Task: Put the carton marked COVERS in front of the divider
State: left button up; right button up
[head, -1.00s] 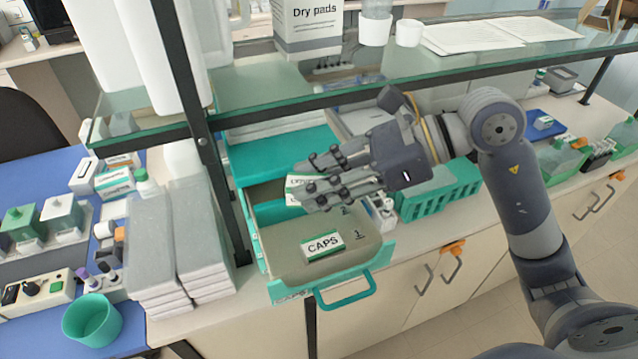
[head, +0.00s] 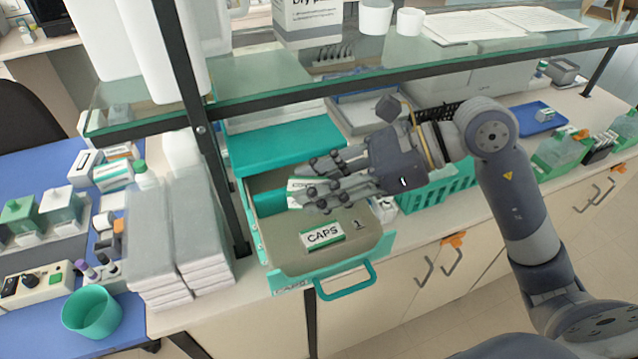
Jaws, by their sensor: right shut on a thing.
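An open drawer (head: 371,249) with a teal front and handle shows in the middle of the head view. A small carton marked CAPS (head: 323,235) lies near its front. My right gripper (head: 305,186) reaches over the drawer from the right, shut on a white and green carton (head: 294,187). The fingers cover most of that carton, so I cannot read its label. The held carton is behind the CAPS carton and apart from it. A teal piece (head: 269,203) shows inside the drawer at left; I cannot tell whether it is the divider. My left gripper is not in view.
A glass shelf (head: 400,62) on a black frame runs above and behind the drawer. A black post and stacked grey boxes (head: 205,235) stand left of it. A teal basket (head: 435,190) stands right of it. Bare drawer floor shows around the CAPS carton.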

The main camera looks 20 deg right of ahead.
jog(key=shift+f, duration=0.15)
jog(key=o, duration=1)
jog(key=shift+c, duration=0.2)
jog(key=shift+r+p, duration=0.6)
jog(key=shift+p, duration=0.1)
jog(key=shift+r+p, duration=0.4)
jog(key=shift+p, duration=0.1)
jog(key=shift+s+d+f+b, duration=0.1)
jog(key=shift+s+d+b, duration=0.15)
jog(key=shift+d+b, duration=0.75)
jog(key=b+v, duration=0.3)
jog(key=v, duration=0.7)
jog(key=shift+r+b, duration=0.25)
jog(key=shift+b, duration=0.15)
